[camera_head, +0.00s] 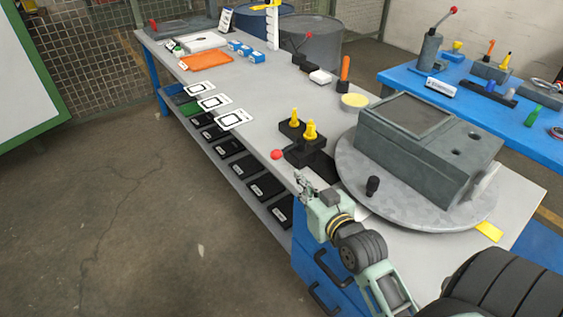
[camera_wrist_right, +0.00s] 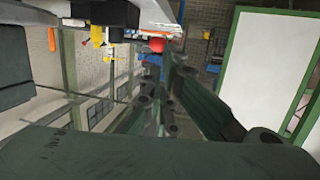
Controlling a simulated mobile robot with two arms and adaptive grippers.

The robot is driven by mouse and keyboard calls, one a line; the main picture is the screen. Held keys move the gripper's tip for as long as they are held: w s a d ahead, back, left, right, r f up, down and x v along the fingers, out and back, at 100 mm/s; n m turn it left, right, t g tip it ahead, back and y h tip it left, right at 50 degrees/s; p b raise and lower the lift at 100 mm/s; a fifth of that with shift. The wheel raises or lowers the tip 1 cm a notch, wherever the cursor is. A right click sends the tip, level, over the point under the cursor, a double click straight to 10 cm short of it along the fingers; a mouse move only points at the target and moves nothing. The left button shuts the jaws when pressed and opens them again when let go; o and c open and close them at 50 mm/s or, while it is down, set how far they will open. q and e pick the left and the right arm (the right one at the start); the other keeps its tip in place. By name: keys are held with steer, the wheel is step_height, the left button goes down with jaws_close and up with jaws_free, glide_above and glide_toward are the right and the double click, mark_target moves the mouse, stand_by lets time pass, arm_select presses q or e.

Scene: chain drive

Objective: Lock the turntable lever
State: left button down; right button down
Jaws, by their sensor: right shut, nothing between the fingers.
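The round grey turntable (camera_head: 355,170) sits on the near right part of the workbench and carries a grey housing (camera_head: 430,150). A red ball knob (camera_head: 277,154) shows at the bench's front edge, left of the turntable, next to a black block. I take it for the lever's end; the lever's shaft is not clear. The red knob also shows in the right wrist view (camera_wrist_right: 157,45), beyond the fingers. My right gripper (camera_head: 302,184) is shut and empty, apart from the knob and on its near side, by the bench edge. My left gripper is not in view.
A black fixture with yellow pegs (camera_head: 310,133) stands beside the red knob. A black knob (camera_head: 372,186) stands on the turntable. A yellow-topped round container (camera_head: 354,101) is behind. Black bins (camera_head: 262,188) fill the shelf below. The floor at left is clear.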

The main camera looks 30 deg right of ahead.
mark_target(277, 157)
steer(key=p+x, duration=0.1)
steer(key=x, duration=1.2)
steer(key=shift+w+a, duration=0.1)
steer(key=shift+w, duration=0.05)
